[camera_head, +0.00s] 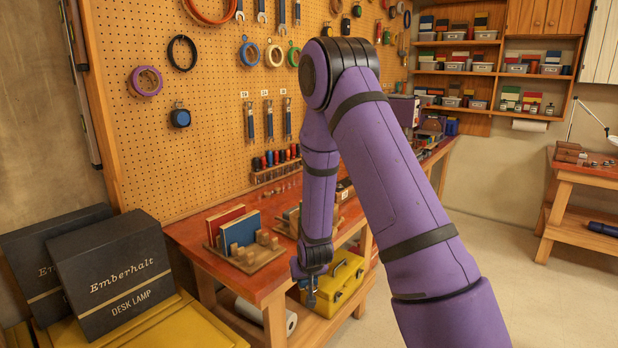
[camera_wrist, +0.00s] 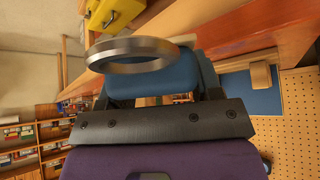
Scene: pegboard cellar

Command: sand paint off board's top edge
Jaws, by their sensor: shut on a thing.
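My gripper (camera_head: 312,292) points down in front of the workbench's front edge. In the wrist view, my gripper (camera_wrist: 155,80) is shut on a blue tool (camera_wrist: 170,82) with a shiny metal ring (camera_wrist: 135,55) at its end. The head view barely shows this tool. A blue board (camera_head: 240,231) stands upright in a wooden rack (camera_head: 254,261) on the bench, left of and apart from my gripper. It appears at the right of the wrist view (camera_wrist: 264,103). A red board (camera_head: 223,217) stands behind it. I cannot make out paint on the top edges.
The red-topped workbench (camera_head: 196,232) runs along the pegboard (camera_head: 222,100). More wooden blocks stand right of the rack. A yellow toolbox (camera_head: 340,285) sits on the lower shelf. Dark lamp boxes (camera_head: 112,275) stand at the left. The floor (camera_head: 540,300) at right is clear.

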